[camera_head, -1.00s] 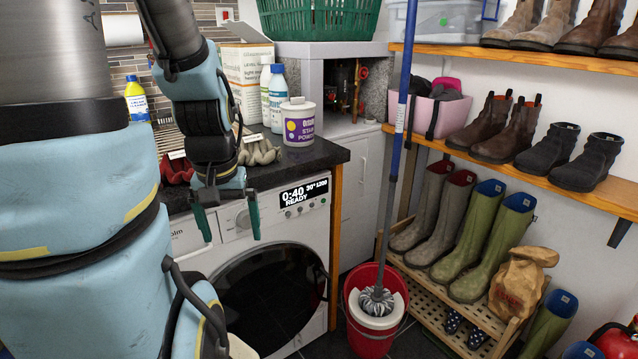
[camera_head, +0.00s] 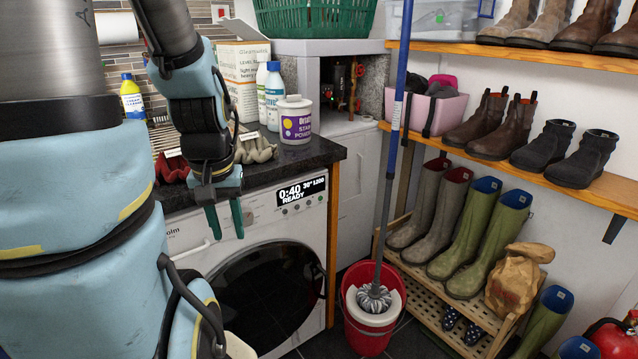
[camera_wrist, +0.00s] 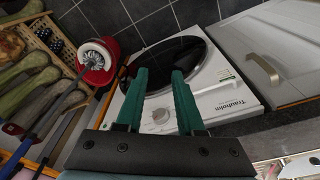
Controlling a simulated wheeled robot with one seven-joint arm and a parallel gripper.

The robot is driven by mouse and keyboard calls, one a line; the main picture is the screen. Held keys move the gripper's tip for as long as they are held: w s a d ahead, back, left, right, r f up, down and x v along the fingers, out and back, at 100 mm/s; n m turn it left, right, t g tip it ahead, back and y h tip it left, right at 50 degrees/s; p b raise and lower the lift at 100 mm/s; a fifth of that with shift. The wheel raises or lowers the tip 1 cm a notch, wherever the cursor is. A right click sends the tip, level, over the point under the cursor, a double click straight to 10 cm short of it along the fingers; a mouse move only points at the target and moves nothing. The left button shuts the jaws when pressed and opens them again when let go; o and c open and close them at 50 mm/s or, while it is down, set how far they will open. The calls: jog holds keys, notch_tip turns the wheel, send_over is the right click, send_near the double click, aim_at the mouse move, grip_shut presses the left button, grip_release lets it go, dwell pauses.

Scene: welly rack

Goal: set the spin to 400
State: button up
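The washing machine (camera_head: 312,245) stands under the dark worktop. Its lit display (camera_head: 301,190) reads 0:40, 30°, 1200 and READY. Small buttons (camera_head: 300,207) sit just under the display. A round white dial (camera_wrist: 160,116) shows between my fingers in the wrist view; in the head view my fingers partly cover that area. My gripper (camera_head: 226,232) points down in front of the control panel, left of the display. Its green fingers are apart and empty, as the wrist view also shows (camera_wrist: 162,72). I cannot tell whether they touch the panel.
The worktop (camera_head: 322,152) holds a stain powder tub (camera_head: 296,120), bottles and gloves close behind my gripper. A red mop bucket (camera_head: 367,335) stands right of the machine. Boot shelves (camera_head: 590,188) line the right wall. A grey cupboard door (camera_wrist: 265,60) adjoins the machine.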

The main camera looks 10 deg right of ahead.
grip_shut()
dwell(0.9)
